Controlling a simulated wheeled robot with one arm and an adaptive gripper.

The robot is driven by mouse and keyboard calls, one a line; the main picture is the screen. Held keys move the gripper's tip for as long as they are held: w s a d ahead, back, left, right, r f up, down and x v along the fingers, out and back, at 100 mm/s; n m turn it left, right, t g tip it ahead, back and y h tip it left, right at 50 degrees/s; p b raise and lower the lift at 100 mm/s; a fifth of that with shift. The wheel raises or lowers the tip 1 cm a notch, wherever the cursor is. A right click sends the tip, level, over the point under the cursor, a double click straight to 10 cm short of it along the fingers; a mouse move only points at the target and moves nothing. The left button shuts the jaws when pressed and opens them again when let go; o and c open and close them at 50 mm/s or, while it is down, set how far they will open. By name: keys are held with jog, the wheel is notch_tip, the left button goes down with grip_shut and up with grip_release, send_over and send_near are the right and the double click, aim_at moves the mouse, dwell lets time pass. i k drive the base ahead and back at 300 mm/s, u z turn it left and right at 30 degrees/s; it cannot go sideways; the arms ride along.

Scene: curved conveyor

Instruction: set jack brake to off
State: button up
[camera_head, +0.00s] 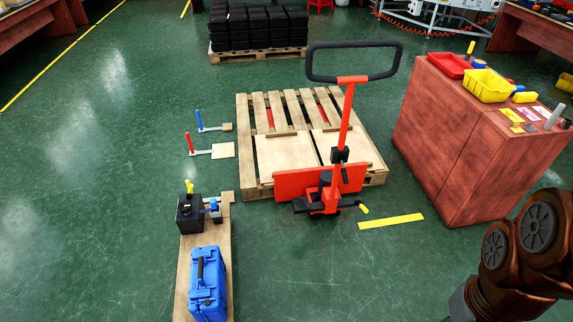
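A red pallet jack (331,187) stands at the near edge of a wooden pallet (377,172). Its tall red column leans slightly and ends in a black loop handle (352,80). A small yellow-tipped lever (363,209) sticks out low on the right of the jack, near the floor; it may be the brake, but I cannot read its setting. My arm's brown links show at the lower right, well apart from the jack. My gripper is outside the picture.
A red-brown cabinet (449,150) with a yellow bin (487,86) and red tray (450,66) stands right of the jack. A plank at lower left carries a blue case (207,285) and a black box (190,214). Green floor before the jack is clear, with a yellow strip (391,221).

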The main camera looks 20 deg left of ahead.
aim_at(345, 178)
jog(key=u, duration=0.9)
jog(key=i, duration=0.85)
jog(key=u, duration=0.65)
